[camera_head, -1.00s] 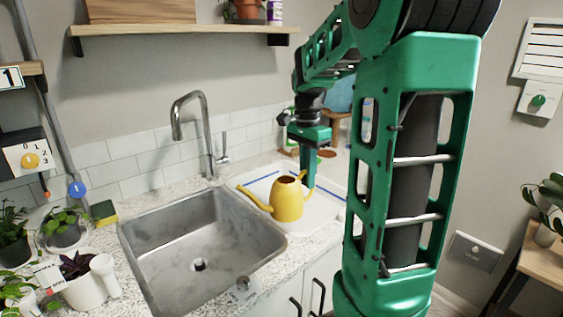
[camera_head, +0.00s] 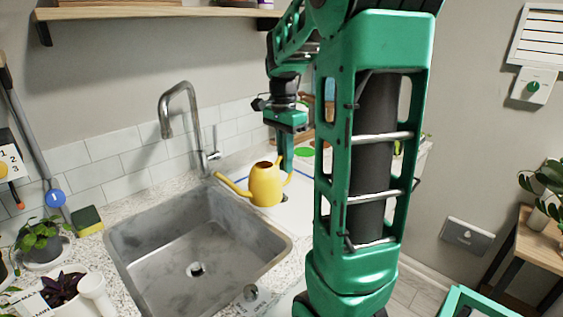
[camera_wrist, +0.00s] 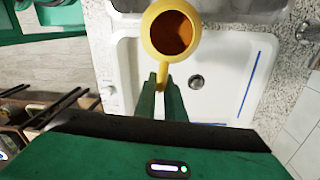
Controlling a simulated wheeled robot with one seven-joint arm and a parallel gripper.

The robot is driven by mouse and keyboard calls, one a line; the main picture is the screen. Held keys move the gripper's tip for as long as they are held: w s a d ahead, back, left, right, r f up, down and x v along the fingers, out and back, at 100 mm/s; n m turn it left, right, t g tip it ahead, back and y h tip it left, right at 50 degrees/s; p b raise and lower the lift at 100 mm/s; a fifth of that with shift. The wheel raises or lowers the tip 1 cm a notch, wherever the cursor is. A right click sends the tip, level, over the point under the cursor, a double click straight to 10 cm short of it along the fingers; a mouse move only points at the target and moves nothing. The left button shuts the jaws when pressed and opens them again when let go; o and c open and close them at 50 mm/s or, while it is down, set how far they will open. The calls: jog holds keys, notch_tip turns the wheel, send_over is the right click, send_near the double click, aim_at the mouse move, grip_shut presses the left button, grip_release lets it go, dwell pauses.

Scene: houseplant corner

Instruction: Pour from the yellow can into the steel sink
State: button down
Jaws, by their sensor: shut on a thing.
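The yellow can (camera_head: 266,186) is upright, with its spout pointing left toward the steel sink (camera_head: 135,232). It appears raised over the white tray beside the sink's right edge. My gripper (camera_head: 284,160) is shut on the can's handle, on the can's right side. In the wrist view the fingers (camera_wrist: 160,98) close on the handle, and the can (camera_wrist: 172,32) shows a dark brown inside; its spout is out of sight there. The sink basin is empty, with a dark drain at its bottom.
A steel faucet (camera_head: 181,112) stands behind the sink. A white tray (camera_wrist: 222,95) with a blue stripe and a drain lies below the can. A sponge (camera_head: 87,220), a potted plant (camera_head: 40,238) and a white mug-like pot (camera_head: 97,296) stand left of the sink. A shelf (camera_head: 160,14) hangs above.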

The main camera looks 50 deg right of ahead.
aim_at(270, 167)
jog(key=shift+w+a+f, duration=0.2)
jog(key=shift+a+f, duration=0.35)
jog(key=shift+a, duration=0.2)
jog(key=shift+w+a+f, duration=0.15)
jog(key=shift+a+f, duration=0.35)
jog(key=shift+a, duration=0.2)
jog(key=shift+w+a+f, duration=0.2)
jog(key=shift+a+f, duration=0.35)
jog(key=shift+a, duration=0.2)
jog(key=shift+w+a+h, duration=0.1)
jog(key=shift+a+h, duration=0.1)
jog(key=shift+h, duration=0.2)
jog(key=shift+r, duration=0.25)
jog(key=shift+d, duration=0.1)
jog(key=shift+h, duration=0.3)
jog(key=shift+r+m+h, duration=0.3)
jog(key=shift+r, duration=0.1)
jog(key=shift+r+h, duration=0.65)
jog(key=shift+h, duration=0.15)
